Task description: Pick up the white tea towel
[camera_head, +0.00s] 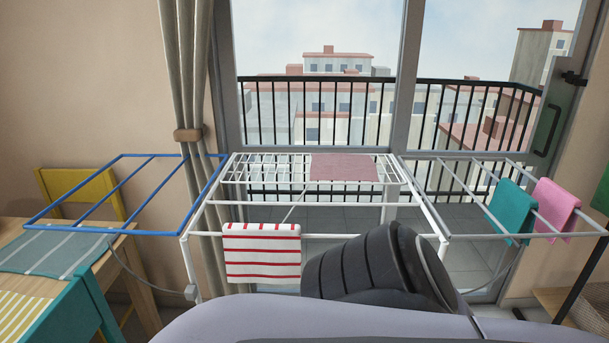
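A white tea towel with red stripes (262,252) hangs over the front rail of the drying rack (340,235), left of the middle. Its front face is in plain sight and nothing holds it. Neither of my grippers shows in the head view. A dark grey ribbed part, which looks like my own body, stands close to the right of the towel and hides part of the area below the rack's front rail.
A dusty pink cloth (344,167) lies on the rack top. A teal cloth (512,208) and a pink cloth (557,204) hang on the right wing. The blue-framed left wing (75,232) is empty and reaches over a wooden table (30,284) with striped cloths.

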